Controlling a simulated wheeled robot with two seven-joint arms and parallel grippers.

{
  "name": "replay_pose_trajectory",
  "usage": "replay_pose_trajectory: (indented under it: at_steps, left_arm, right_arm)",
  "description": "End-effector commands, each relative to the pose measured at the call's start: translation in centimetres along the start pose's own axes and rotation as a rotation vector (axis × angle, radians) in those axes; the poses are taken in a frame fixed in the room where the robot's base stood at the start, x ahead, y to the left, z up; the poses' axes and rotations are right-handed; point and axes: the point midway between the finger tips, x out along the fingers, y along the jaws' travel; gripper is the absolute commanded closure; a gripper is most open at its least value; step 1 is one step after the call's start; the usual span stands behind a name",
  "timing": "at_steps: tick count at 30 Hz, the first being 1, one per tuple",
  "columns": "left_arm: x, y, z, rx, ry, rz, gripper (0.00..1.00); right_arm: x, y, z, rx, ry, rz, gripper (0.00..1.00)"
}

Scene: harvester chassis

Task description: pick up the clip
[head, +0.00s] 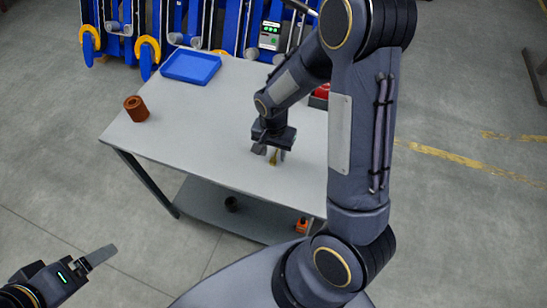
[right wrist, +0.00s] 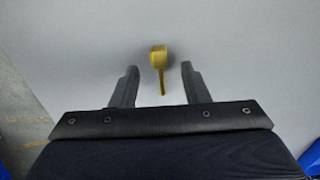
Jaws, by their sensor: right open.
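In the head view the clip (head: 273,158) shows partly, below my right gripper (head: 270,153). My right gripper is open and points down at the table. In the right wrist view the clip lies between the two fingers (right wrist: 160,67), its head near the fingertips, with a gap on each side. My left gripper (head: 98,256) is at the lower left, away from the table; its finger opening cannot be made out.
A blue tray (head: 191,66) stands at the table's back left, and a brown cylinder (head: 136,108) at the left edge. A red object (head: 321,91) is partly hidden behind my right arm. The lower shelf (head: 205,203) holds a dark item and an orange item (head: 302,225).

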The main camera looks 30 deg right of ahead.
Motion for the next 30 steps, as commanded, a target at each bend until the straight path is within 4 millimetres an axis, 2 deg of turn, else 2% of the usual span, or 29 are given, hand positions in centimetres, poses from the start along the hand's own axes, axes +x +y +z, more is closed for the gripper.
replay_pose_trajectory:
  at_steps: [1, 5, 13, 22, 30]
  left_arm:
    - [-0.1, 0.0, -0.1, 0.000, 0.000, 0.000, 0.17]
    - [-0.1, 0.1, -0.1, 0.000, 0.000, 0.000, 0.17]
    - [-0.1, 0.1, -0.1, 0.000, 0.000, 0.000, 0.17]
    - [-0.1, 0.1, -0.1, 0.000, 0.000, 0.000, 0.17]
    - [-0.1, 0.1, -0.1, 0.000, 0.000, 0.000, 0.17]
  right_arm:
    - [0.8, 0.1, 0.1, -0.001, -0.003, 0.004, 0.58]
    - [2.0, 0.0, 0.0, -0.001, -0.001, 0.001, 0.58]
    - [2.2, 0.0, 0.0, -0.001, 0.000, -0.001, 0.59]
    - [2.1, 0.0, 0.0, -0.001, 0.000, -0.001, 0.99]
    - [2.1, 0.0, 0.0, -0.001, 0.000, -0.001, 1.00]
